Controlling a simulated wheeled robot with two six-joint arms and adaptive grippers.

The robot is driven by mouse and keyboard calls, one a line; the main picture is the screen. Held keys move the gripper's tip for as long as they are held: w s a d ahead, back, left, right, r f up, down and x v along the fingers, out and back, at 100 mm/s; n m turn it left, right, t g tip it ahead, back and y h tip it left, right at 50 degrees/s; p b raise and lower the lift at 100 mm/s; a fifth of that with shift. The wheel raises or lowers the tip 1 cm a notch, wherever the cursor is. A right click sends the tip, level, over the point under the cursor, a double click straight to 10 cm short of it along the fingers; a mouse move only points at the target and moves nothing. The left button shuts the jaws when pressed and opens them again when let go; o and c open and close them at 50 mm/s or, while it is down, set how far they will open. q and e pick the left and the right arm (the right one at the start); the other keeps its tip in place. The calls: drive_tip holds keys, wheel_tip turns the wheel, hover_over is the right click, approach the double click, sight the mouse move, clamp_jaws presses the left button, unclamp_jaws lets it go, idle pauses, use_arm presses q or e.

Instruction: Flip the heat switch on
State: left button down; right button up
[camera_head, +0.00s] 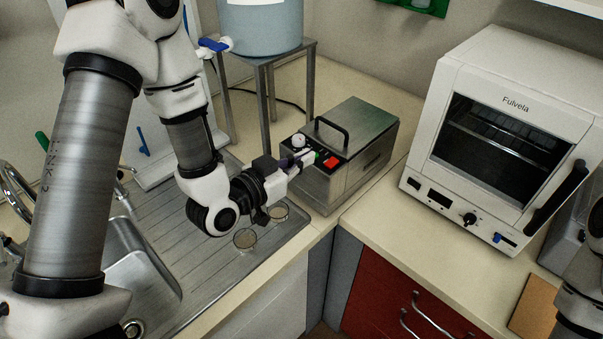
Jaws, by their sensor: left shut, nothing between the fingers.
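A steel box with a black lid handle (350,160) stands on the counter corner, right of the drainboard. Its dark front panel carries a red switch (332,162), a white round knob (299,140) and a small green part. No heat label is readable, and I cannot tell the switch's position. My left gripper (305,158) is shut and empty, with its tips at this panel just left of the red switch. I cannot tell whether they touch the panel. My right gripper is out of view; only part of my right arm shows at the lower right edge.
A blue-grey tank (262,28) rests on a metal stand behind. Two small glass dishes (245,238) sit on the drainboard (190,262) below my left wrist. Counter between box and oven is clear.

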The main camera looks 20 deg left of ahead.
use_arm(q)
drive_tip(key=w+d+f+b, duration=0.1)
drive_tip(key=w+f+b, duration=0.15)
drive_tip(key=b, duration=0.45)
drive_tip(key=r+p, duration=0.2)
drive_tip(key=p, duration=0.1)
hover_over(328, 165)
drive_tip(key=shift+s+f, duration=0.15)
wheel_tip(328, 165, down, 3)
drive_tip(key=shift+d+f, duration=0.1)
drive_tip(key=shift+a+f+p, duration=0.2)
drive_tip(key=shift+f+p, duration=0.1)
drive_tip(key=shift+f, duration=0.2)
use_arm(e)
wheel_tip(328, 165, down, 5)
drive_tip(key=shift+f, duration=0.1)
use_arm(q)
drive_tip(key=shift+d, duration=0.15)
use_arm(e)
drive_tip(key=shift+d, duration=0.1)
